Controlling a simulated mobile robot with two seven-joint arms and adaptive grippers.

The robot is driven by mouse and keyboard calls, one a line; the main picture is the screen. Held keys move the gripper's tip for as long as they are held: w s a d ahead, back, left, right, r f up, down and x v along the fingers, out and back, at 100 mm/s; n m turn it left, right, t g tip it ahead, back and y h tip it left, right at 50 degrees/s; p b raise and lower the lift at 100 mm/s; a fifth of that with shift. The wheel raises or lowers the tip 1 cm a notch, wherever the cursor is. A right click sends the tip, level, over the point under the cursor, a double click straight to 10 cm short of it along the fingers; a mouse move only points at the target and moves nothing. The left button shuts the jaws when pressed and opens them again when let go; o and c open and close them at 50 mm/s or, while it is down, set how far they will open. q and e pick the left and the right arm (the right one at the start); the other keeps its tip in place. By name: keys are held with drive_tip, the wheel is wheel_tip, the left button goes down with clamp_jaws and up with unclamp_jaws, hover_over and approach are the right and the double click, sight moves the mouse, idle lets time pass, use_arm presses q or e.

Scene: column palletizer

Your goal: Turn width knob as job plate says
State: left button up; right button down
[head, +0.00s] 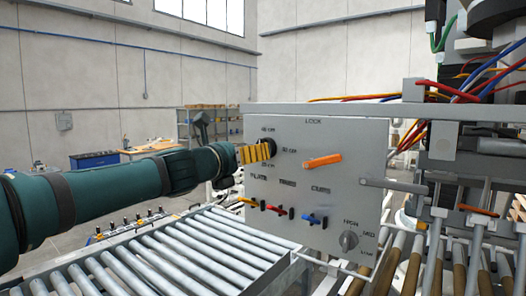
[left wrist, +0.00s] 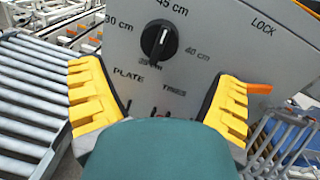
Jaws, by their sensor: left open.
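The width knob (left wrist: 159,41) is a round black dial on the grey control panel (head: 345,205). In the left wrist view its white mark is on the upper part, toward the 45 cm label. Labels for 30 cm and 40 cm sit to its left and right; the label below it is hard to read. In the head view the knob (head: 271,146) is partly hidden behind my left gripper (head: 256,153). In the left wrist view that gripper (left wrist: 160,80) is open and empty, its yellow fingers apart on either side below the knob. I cannot make out a job plate.
An orange lock handle (head: 322,160) sticks out right of the knob. Below are yellow, red and blue levers (head: 279,211) and a HIGH/MED dial (head: 349,240). A roller conveyor (head: 180,255) runs in front and left. Wires and machinery crowd the right side.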

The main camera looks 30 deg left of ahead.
use_arm(q)
drive_tip(key=w, duration=0.7)
drive_tip(key=shift+w, duration=0.35)
drive_tip(key=c, duration=1.2)
